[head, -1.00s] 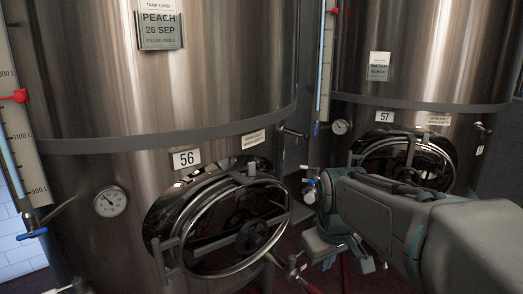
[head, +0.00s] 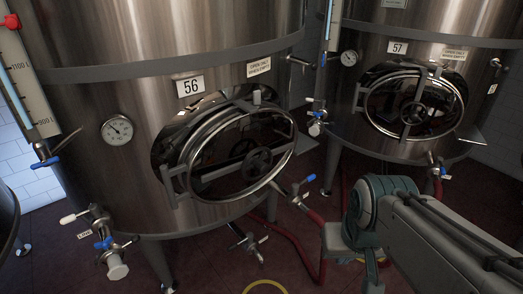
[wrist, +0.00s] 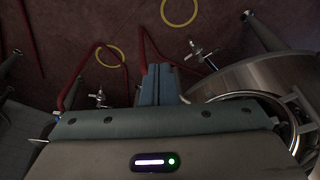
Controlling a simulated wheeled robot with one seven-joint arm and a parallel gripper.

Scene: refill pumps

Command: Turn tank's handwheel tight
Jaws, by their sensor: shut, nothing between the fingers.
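Tank 56 (head: 110,90) stands at left centre in the head view. Its oval manway door (head: 213,182) has a dark round handwheel (head: 258,163) at its middle. Tank 57 (head: 365,70) stands to the right, with a similar door and handwheel (head: 415,113). I cannot tell how tight either wheel is. My gripper (wrist: 160,82) is shut and empty in the wrist view, its fingers over the dark red floor, touching nothing. In that view a steel tank (wrist: 232,78) with a round rim lies to the right of the fingers. In the head view my arm is at lower right, apart from both doors.
Red hoses (head: 308,245) run over the floor between the tanks. A yellow floor ring (head: 265,287) lies in front.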

